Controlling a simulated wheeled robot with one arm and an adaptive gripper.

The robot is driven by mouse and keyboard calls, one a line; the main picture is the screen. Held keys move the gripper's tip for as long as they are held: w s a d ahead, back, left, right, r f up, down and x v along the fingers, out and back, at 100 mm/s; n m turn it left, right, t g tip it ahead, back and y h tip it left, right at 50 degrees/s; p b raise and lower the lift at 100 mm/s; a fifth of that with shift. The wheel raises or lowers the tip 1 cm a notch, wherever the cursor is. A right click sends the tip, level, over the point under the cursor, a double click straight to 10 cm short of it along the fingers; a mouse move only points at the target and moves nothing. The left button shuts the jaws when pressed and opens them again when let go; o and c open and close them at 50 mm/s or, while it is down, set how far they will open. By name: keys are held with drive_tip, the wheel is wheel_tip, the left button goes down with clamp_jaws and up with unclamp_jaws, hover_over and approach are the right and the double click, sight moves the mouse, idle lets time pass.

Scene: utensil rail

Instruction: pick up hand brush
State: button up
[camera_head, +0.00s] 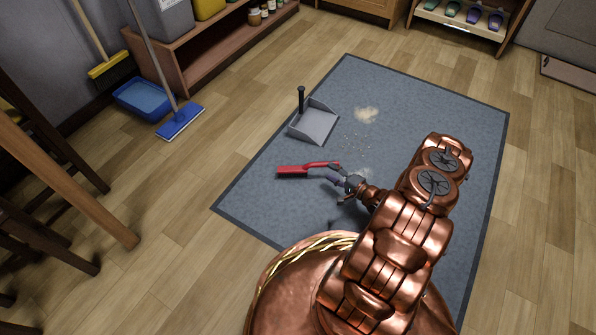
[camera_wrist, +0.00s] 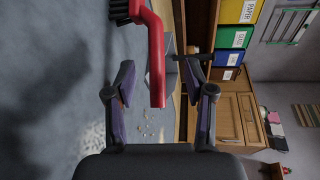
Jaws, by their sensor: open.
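The red hand brush (camera_head: 293,171) lies on the blue-grey mat, with its head to the left and its handle pointing right toward my gripper. My gripper (camera_head: 336,174) is open and low over the mat, at the handle's end. In the wrist view the red handle (camera_wrist: 157,62) reaches in between the two spread fingers of my gripper (camera_wrist: 160,68). The brush's dark bristles (camera_wrist: 119,9) show at the top edge. I cannot tell whether either finger touches the handle.
A grey dustpan (camera_head: 316,124) with an upright dark handle stands on the mat (camera_head: 410,100) beyond the brush. Crumbs (camera_head: 366,115) lie to its right. A blue mop (camera_head: 180,121), a blue tray (camera_head: 143,98) and a shelf are at the upper left. Dark wooden furniture legs stand at the left.

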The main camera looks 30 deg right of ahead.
sight(319, 165)
drive_tip(key=b+x, duration=0.1)
drive_tip(key=x, duration=0.1)
drive_tip(key=shift+w+a+f, duration=0.15)
drive_tip(key=shift+w+a, duration=0.05)
drive_tip(key=shift+w, duration=0.05)
drive_tip(key=x, duration=0.1)
drive_tip(key=b+x, duration=0.2)
drive_tip(key=shift+w+f, duration=0.35)
drive_tip(key=shift+w+a+b, duration=0.15)
drive_tip(key=shift+w+b, duration=0.3)
drive_tip(key=shift+w, duration=0.1)
clamp_jaws()
